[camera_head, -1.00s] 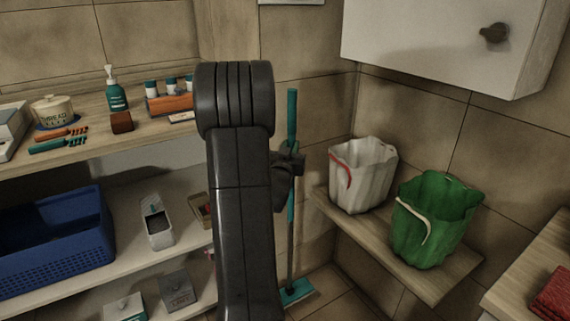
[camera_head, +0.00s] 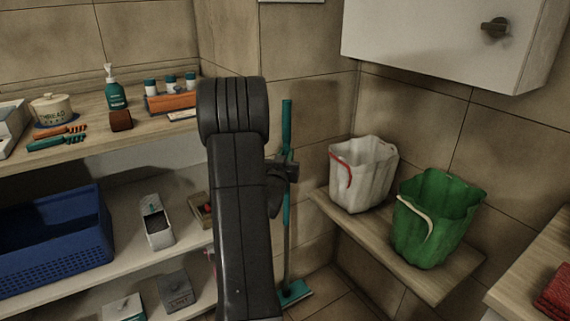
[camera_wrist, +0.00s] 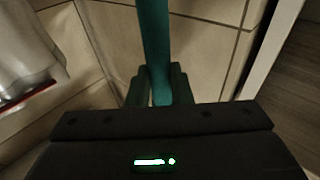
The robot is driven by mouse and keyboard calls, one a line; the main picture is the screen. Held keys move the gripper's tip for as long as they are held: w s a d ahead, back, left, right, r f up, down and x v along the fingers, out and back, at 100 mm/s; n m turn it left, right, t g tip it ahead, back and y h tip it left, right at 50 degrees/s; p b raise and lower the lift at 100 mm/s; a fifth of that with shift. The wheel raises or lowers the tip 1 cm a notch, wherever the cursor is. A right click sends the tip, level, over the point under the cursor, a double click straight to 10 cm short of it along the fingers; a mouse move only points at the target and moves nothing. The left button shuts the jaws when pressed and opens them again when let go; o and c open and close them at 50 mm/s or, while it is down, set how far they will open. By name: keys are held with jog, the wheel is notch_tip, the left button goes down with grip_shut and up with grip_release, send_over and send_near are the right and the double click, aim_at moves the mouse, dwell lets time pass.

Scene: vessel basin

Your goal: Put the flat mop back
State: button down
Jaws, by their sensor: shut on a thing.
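The flat mop (camera_head: 287,130) has a long teal and grey handle and stands nearly upright in the corner behind my arm. Its flat teal head (camera_head: 294,292) is low at the floor tiles. My gripper (camera_head: 290,172) is shut on the handle at about mid-height, partly hidden behind my dark arm. In the wrist view the teal handle (camera_wrist: 153,45) runs up from between the two fingers of my gripper (camera_wrist: 158,85). Part of the handle is hidden by the gripper and arm in the head view.
A white cabinet (camera_head: 440,40) hangs above. Left are shelves with a blue basket (camera_head: 50,245), a pump bottle (camera_head: 115,95) and several small items.

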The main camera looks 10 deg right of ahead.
jog(key=shift+w+a+f, duration=0.1)
jog(key=shift+w+f, duration=0.1)
jog(key=shift+f, duration=0.95)
jog(key=shift+f+b, duration=0.15)
jog(key=shift+b, duration=0.25)
jog(key=c, duration=1.3)
grip_release()
jog(key=v, duration=1.2)
jog(key=shift+p, duration=0.35)
